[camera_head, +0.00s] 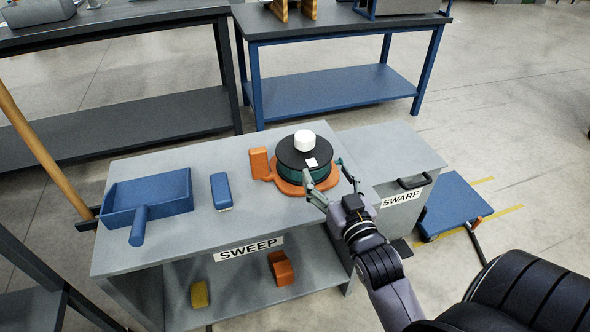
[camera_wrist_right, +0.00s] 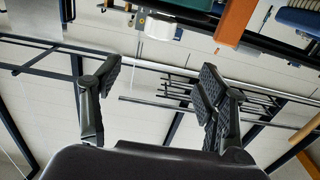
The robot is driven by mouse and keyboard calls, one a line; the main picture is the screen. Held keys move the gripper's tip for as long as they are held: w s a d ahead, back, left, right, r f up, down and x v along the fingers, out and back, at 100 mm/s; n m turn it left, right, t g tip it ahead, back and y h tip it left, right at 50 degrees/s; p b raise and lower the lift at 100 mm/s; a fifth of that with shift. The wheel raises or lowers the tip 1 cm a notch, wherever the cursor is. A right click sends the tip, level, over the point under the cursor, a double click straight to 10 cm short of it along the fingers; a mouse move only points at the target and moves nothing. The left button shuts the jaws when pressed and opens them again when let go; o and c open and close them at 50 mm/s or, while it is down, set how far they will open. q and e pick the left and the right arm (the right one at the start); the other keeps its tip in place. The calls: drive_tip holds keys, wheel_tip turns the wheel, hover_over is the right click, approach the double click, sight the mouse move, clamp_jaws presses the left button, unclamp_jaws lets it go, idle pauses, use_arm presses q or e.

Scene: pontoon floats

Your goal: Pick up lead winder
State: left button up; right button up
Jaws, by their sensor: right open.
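The lead winder, a black-topped reel (camera_head: 292,153) with a green side, an orange base and a white knob, sits on the grey bench beside an upright orange block. My right gripper (camera_head: 328,182) is open at the reel's right front edge, with its fingers pointing toward it. No grip on the reel shows. In the right wrist view my open fingers (camera_wrist_right: 157,88) have nothing between them. The white knob (camera_wrist_right: 163,27) and an orange part (camera_wrist_right: 236,20) show beyond them, near the top edge. My left gripper is not in view.
The grey bench (camera_head: 300,225) also holds a blue dustpan (camera_head: 168,190) and a blue brush (camera_head: 221,187). A yellow block (camera_head: 200,294) and an orange block (camera_head: 281,268) are on its lower shelf. The grey SWARF cabinet (camera_head: 385,150) stands at the right.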

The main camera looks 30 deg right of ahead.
sight(308, 143)
drive_tip(key=b+x, duration=0.1)
drive_tip(key=x, duration=0.9)
drive_tip(key=shift+s+f, duration=0.1)
drive_tip(key=shift+f, duration=0.05)
drive_tip(key=shift+b+x, duration=0.4)
drive_tip(key=shift+x, duration=0.5)
drive_tip(key=shift+w+d+f+b, duration=0.15)
drive_tip(key=shift+w+d+b, duration=0.1)
drive_tip(key=shift+w, duration=0.3)
drive_tip(key=shift+w+d+f+b, duration=0.15)
drive_tip(key=shift+w+d+b, duration=0.1)
drive_tip(key=shift+w, duration=0.35)
drive_tip(key=shift+x, duration=0.9)
drive_tip(key=shift+w, duration=0.15)
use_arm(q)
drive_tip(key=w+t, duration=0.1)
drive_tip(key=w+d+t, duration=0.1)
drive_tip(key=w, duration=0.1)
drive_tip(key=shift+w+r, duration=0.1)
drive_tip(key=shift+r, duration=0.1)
use_arm(e)
drive_tip(key=shift+c, duration=0.2)
clamp_jaws()
